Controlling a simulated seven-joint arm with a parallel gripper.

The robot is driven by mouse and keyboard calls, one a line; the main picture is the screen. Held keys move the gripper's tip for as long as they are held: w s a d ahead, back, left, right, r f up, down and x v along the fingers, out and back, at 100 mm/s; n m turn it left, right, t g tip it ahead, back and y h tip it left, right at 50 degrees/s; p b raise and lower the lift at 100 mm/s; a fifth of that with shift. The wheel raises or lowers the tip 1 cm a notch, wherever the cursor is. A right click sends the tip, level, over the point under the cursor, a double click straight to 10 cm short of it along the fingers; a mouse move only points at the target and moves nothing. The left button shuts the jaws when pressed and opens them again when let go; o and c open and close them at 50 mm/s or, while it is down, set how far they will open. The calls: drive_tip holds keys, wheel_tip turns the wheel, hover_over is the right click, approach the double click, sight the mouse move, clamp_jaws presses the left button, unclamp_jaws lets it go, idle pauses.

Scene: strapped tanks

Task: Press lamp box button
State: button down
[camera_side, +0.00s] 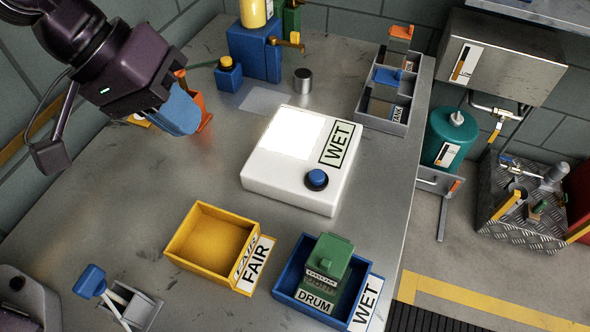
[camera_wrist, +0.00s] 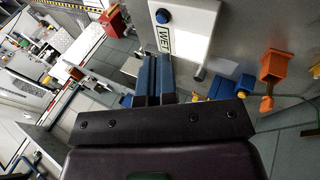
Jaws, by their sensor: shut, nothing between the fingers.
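The lamp box (camera_side: 268,187) is a white block on the metal table, with a bright white lit panel (camera_side: 290,134), a WET label (camera_side: 340,144) and a blue round button (camera_side: 317,179) on its top. The wrist view shows the box (camera_wrist: 196,22) at the top, with its button (camera_wrist: 163,16) standing up. My gripper (camera_side: 184,122) has blue fingers and hangs to the upper left of the box, apart from it. In the wrist view my gripper's fingers (camera_wrist: 154,75) are together and empty.
A yellow FAIR bin (camera_side: 190,252) is empty. A blue WET bin (camera_side: 289,288) holds a green DRUM block (camera_side: 326,270). A blue block (camera_side: 250,52), a metal cylinder (camera_side: 302,80) and a grey compartment rack (camera_side: 385,118) stand behind. An orange holder (camera_side: 203,113) is beside my gripper.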

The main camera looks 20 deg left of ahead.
drive_tip(key=w+d+f+n+t+h, duration=0.1)
drive_tip(key=w+d+f+n, duration=0.15)
drive_tip(key=d, duration=0.35)
drive_tip(key=w+d+f+n+h, duration=0.1)
drive_tip(key=d+f+n, duration=0.15)
drive_tip(key=d, duration=0.25)
drive_tip(key=n+t+y, duration=0.4)
drive_tip(key=n+t, duration=0.1)
drive_tip(key=n, duration=1.1)
hover_over(318, 177)
wheel_tip(318, 177, down, 3)
drive_tip(key=shift+r, duration=0.1)
drive_tip(key=shift+f, duration=4.45)
drive_tip(key=shift+f, duration=0.4)
